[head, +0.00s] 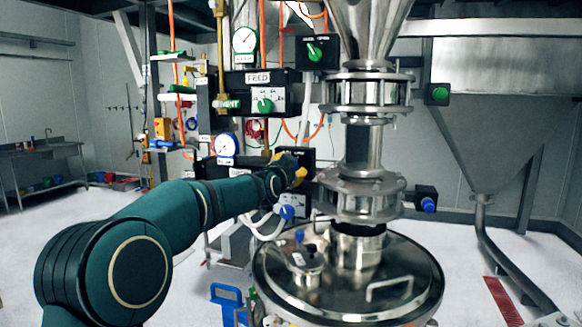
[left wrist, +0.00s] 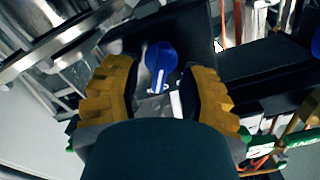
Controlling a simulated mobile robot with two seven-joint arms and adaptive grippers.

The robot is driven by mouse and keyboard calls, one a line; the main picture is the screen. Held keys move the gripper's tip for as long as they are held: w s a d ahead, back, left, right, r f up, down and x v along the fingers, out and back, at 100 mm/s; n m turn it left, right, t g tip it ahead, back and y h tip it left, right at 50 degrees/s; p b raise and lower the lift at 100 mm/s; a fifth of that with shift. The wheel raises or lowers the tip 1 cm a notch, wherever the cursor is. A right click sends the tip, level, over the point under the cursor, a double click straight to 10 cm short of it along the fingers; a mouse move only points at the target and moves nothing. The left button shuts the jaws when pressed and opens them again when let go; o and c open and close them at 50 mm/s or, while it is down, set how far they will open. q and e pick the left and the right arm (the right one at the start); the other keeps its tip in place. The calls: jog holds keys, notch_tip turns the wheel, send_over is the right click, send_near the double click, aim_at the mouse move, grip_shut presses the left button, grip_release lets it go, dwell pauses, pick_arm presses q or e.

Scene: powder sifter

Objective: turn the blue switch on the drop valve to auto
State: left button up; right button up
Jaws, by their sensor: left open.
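The blue switch (left wrist: 161,60) shows in the left wrist view as a round knob with a white pointer line. It sits on a dark box (left wrist: 196,35) and lies between the two yellow fingers of my left gripper (left wrist: 160,80). The fingers are open, one on each side, with gaps to the knob. In the head view my left gripper (head: 293,168) is at a black box (head: 309,155) beside the metal valve column (head: 362,150), and it hides the front of that box. I cannot make out the switch's label. My right gripper is not in view.
A round metal vessel lid (head: 375,290) with a handle lies below the column. A FEED panel with a green knob (head: 265,105) hangs above my left gripper. Another blue knob (head: 429,205) is right of the column. Gauges, pipes and orange hoses crowd the left side.

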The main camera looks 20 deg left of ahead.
pick_arm(q)
jog(key=shift+w, duration=0.4)
grip_shut()
jog(key=shift+s, duration=0.1)
jog(key=shift+n, duration=0.4)
jog(key=n, duration=0.3)
jog(key=n+b, duration=0.1)
jog(key=n, duration=0.7)
jog(key=shift+a+r+b, duration=0.15)
jog(key=shift+a+b, duration=0.15)
jog(key=shift+a, duration=0.05)
